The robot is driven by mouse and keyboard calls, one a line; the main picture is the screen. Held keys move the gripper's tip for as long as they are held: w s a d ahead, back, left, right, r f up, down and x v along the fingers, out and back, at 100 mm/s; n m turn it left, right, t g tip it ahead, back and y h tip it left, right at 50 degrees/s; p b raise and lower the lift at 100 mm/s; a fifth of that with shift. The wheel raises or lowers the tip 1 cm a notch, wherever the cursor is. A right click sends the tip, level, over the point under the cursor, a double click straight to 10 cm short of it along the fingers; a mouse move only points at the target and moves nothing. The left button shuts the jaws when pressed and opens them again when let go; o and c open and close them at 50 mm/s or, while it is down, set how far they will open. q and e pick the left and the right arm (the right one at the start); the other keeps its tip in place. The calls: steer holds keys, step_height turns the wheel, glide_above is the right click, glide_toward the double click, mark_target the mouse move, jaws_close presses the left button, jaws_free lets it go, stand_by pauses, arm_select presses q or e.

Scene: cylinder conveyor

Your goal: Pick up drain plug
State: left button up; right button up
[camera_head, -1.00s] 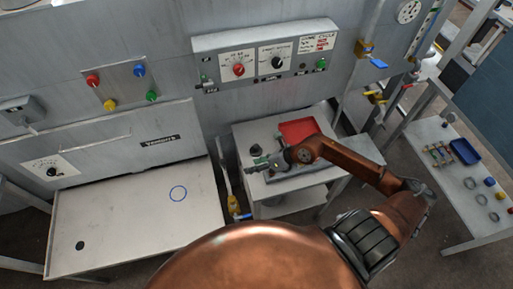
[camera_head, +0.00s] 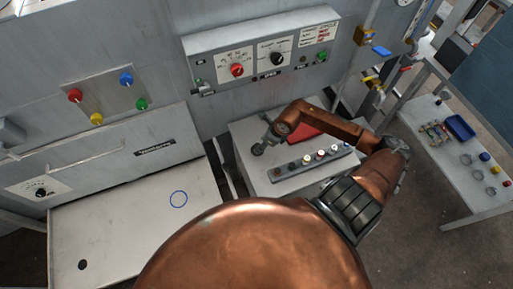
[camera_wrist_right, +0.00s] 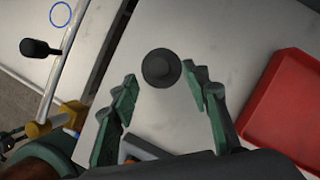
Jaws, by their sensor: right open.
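The drain plug, a dark round piece with a raised knob (camera_wrist_right: 161,68), stands on the small grey table (camera_head: 243,140). In the right wrist view it lies between and slightly beyond the tips of my right gripper (camera_wrist_right: 162,84). The green-padded fingers are open, one on each side, with gaps between them and the plug. In the head view my right gripper (camera_head: 260,147) is over the table's left part and hides the plug. My left gripper is not in view.
A red tray (camera_wrist_right: 285,105) lies right of the gripper. A rack of several coloured-topped pieces (camera_head: 311,163) lies in front of the arm. The left bench (camera_head: 130,225) has a blue ring (camera_head: 178,199) and a dark hole (camera_head: 82,265). A control panel (camera_head: 262,55) rises behind.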

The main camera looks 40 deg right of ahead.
steer(key=x, duration=0.3)
steer(key=shift+w+r, duration=0.15)
steer(key=shift+w+a+f, duration=0.1)
steer(key=shift+w+f, duration=0.1)
steer(key=shift+f, duration=0.5)
steer(key=c, duration=1.1)
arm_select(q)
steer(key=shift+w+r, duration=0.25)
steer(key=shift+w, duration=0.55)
arm_select(e)
jaws_close()
